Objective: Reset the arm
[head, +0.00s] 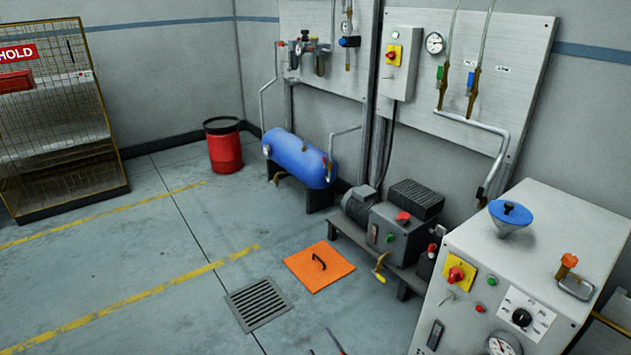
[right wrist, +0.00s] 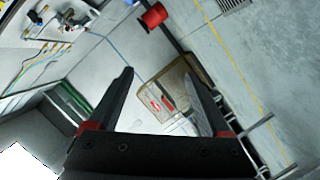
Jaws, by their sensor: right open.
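My right gripper (right wrist: 158,66) fills the lower middle of the right wrist view. Its two dark fingers, with red parts at their bases, stand wide apart and nothing is between them. In the head view only small dark and red tips of my right gripper (head: 325,346) show at the bottom edge, over the floor. My left gripper is in neither view.
A grey machine (head: 535,240) with a blue funnel stands at the right. A pump unit (head: 395,235), blue tank (head: 300,160) and red bin (head: 224,150) line the wall. An orange plate (head: 320,267) and drain grate (head: 258,304) lie on the floor. A mesh cage (head: 60,195) stands left. Floor between is clear.

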